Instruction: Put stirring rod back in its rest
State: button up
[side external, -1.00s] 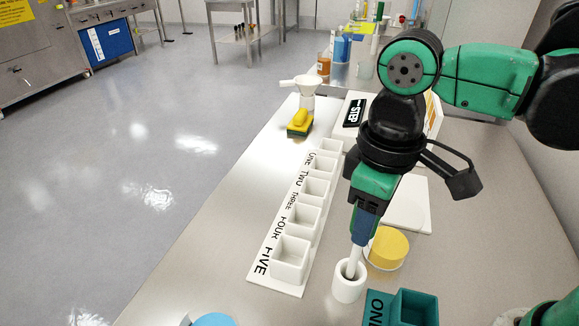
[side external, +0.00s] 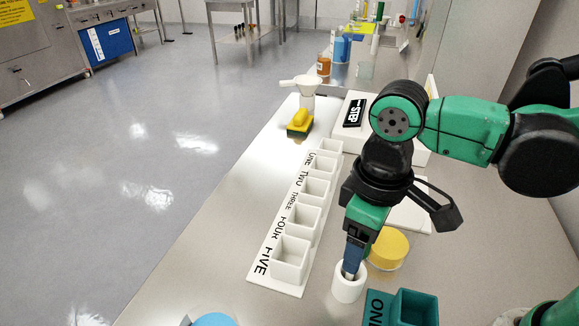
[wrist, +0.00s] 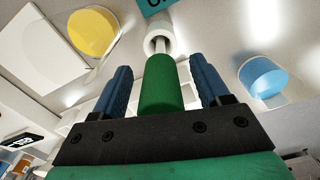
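The stirring rod (wrist: 161,88) shows in the wrist view as a green handle with a pale shaft. The shaft runs into the white cylindrical rest (side external: 348,291), which also shows in the wrist view (wrist: 158,30). My gripper (side external: 353,266) is just above the rest, pointing down and slightly tilted. In the wrist view, its blue fingers stand on both sides of the handle with a visible gap at each, so my gripper (wrist: 162,70) is open around the rod. The rod's lower end is hidden inside the rest.
A yellow-lidded round dish (side external: 388,246) stands close behind the rest. A teal box (side external: 412,308) is at its right front. White numbered bins (side external: 290,258) line the left, and a blue round object (side external: 214,320) is at the front edge.

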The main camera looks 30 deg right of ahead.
jog(key=shift+r, duration=0.15)
notch_tip(320, 180, up, 12)
jog(key=shift+f, duration=0.25)
jog(key=shift+d+r, duration=0.1)
jog(key=w+d+f+m+t, duration=0.4)
jog(key=d+f+m+t, duration=0.2)
jog(key=d, duration=0.7)
notch_tip(320, 180, down, 3)
jog(key=shift+w+d+r+t, duration=0.15)
jog(key=shift+w+d+t, duration=0.1)
jog(key=shift+t, duration=0.35)
